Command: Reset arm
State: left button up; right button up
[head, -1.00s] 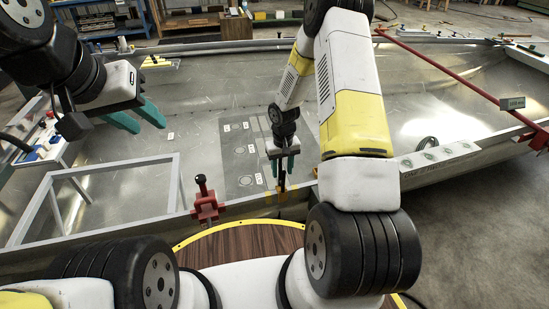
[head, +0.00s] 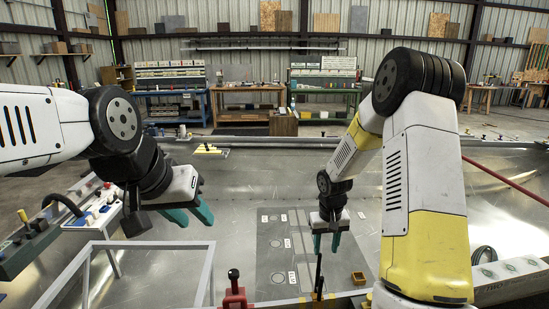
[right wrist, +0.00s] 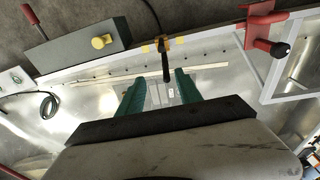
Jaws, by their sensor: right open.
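My left gripper (head: 192,217) hangs over the left part of the bare metal hull (head: 260,170) in the head view. Its two teal fingers are apart with nothing between them. My right gripper (head: 326,243) points down near the hull's front edge. Its teal fingers also show apart in the right wrist view (right wrist: 160,90). A black-handled tool (head: 319,272) stands upright at the front edge, just below the right gripper. In the right wrist view the tool (right wrist: 165,62) lines up with the gap beyond the fingertips. I cannot tell whether they touch it.
A red clamp (head: 233,294) sits on the front edge, left of the tool. A pale frame (head: 150,243) stands at the left. A grey panel with labels (head: 285,250) lies on the hull floor. Workbenches stand behind.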

jog(key=s+r+t, duration=0.1)
jog(key=s+r, duration=0.3)
jog(key=r, duration=0.6)
jog(key=s+r+t, duration=0.1)
jog(key=s+r, duration=0.4)
jog(key=r, duration=0.5)
jog(key=s+a+r+t+y, duration=0.1)
jog(key=s+r, duration=0.3)
jog(key=s, duration=0.3)
jog(key=s+a+r+t+y, duration=0.1)
jog(key=s+a+r+t, duration=0.1)
jog(key=s+r, duration=0.2)
jog(key=s, duration=0.3)
jog(key=shift+s+r+m, duration=0.2)
jog(key=shift+s+m, duration=0.1)
jog(key=shift+s, duration=0.1)
